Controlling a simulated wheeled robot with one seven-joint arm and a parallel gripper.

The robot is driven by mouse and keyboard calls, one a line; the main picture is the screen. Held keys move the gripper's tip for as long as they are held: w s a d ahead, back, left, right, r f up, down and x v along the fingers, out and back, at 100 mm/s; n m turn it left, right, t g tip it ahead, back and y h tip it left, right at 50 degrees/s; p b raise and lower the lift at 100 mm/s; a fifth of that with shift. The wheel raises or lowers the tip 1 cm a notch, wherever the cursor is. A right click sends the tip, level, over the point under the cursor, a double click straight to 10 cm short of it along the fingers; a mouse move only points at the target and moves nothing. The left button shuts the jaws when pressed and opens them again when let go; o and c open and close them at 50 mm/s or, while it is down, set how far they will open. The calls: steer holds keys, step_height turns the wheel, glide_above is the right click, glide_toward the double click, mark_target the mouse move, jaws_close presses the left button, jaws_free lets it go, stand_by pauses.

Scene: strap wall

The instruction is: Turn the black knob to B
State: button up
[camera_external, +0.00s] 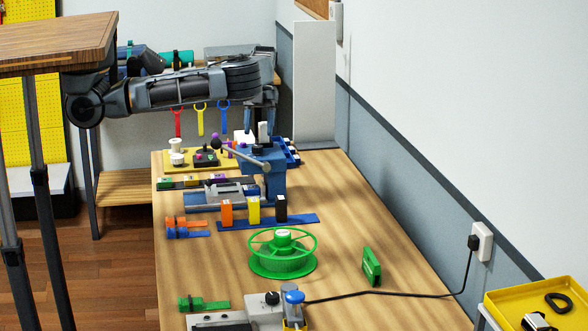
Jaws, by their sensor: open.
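My gripper (260,124) points down above the far part of the bench, over the blue vise (270,172). Its fingers are apart. A small white block shows between or behind them; I cannot tell which. A small black knob (272,297) sits on a grey device (245,306) at the near edge, far from my gripper. Another black, knob-like part (207,154) stands on the yellow board (174,164), left of my gripper. No letter B is legible, and I cannot tell where either knob points.
A green reel (283,262) stands mid-bench. Orange, yellow and black blocks (253,210) stand on a blue strip behind it. A black cable (400,295) crosses to the wall socket (482,242). A green piece (372,266) stands on the right. The bench's right side is mostly clear.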

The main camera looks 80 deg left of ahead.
mark_target(257, 146)
steer(key=shift+x, duration=2.3)
steer(key=c, duration=1)
